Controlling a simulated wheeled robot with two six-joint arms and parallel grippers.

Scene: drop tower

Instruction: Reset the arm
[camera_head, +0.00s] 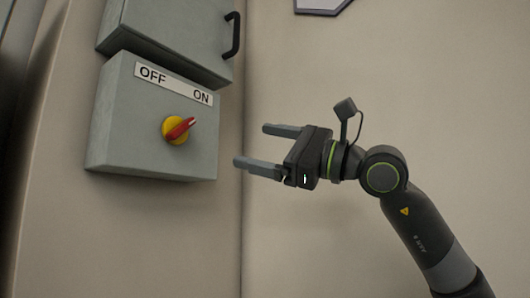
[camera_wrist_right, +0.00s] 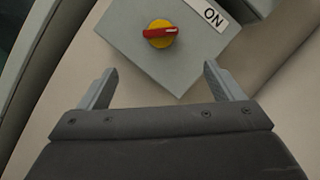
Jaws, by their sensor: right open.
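My right gripper (camera_head: 254,148) comes in from the right in the head view, open and empty, its fingers pointing left. It is to the right of a grey switch box (camera_head: 115,135) and apart from its knob. The knob is a yellow disc with a red handle (camera_head: 181,130), and the handle points up and right toward the ON end of the label. In the right wrist view the open fingers (camera_wrist_right: 157,86) frame the lower part of the box, with the red and yellow knob (camera_wrist_right: 161,34) beyond them. My left gripper is not in view.
A second grey box (camera_head: 180,30) with a black handle (camera_head: 233,35) is mounted above the switch box. A white label (camera_head: 174,84) reads OFF and ON. The beige wall (camera_head: 420,80) to the right is mostly bare, with part of a dark-edged sign (camera_head: 321,5) at the top.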

